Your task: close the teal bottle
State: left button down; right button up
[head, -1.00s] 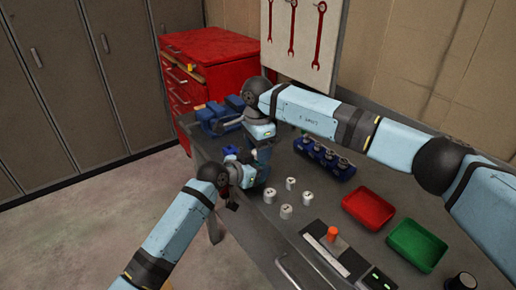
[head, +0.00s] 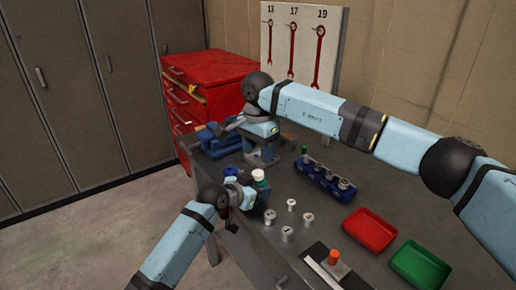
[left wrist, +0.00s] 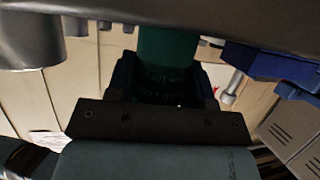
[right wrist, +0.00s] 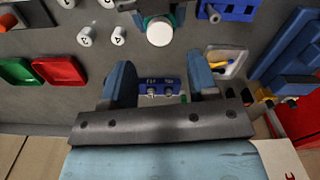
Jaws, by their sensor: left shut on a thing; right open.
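The teal bottle (head: 260,181) stands upright at the left part of the bench, with a white cap (head: 258,173) on its top. The cap is a white disc seen from above in the right wrist view (right wrist: 160,32); whether it is tight I cannot tell. My left gripper (head: 242,190) is shut around the bottle's body; the left wrist view shows the bottle (left wrist: 167,55) between its fingers. My right gripper (head: 262,158) is open and empty, behind and apart from the bottle. In the right wrist view, bare bench and a blue rack show between its fingers (right wrist: 160,70).
Several metal weights (head: 287,233) stand right of the bottle. A blue socket rack (head: 325,178) lies behind them. A red tray (head: 370,231) and a green tray (head: 420,264) are at the right. A blue vise (head: 218,138) sits at the back left, near the red cabinet (head: 205,85).

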aim_at(258, 173)
jog(key=shift+r+n, duration=0.6)
jog(key=shift+n, duration=0.6)
jog(key=shift+f, duration=0.1)
jog(key=shift+f, duration=3.95)
jog(key=shift+c, duration=0.4)
jog(key=c, duration=0.8)
jog(key=shift+m, duration=1.7)
jog(key=shift+c, duration=0.3)
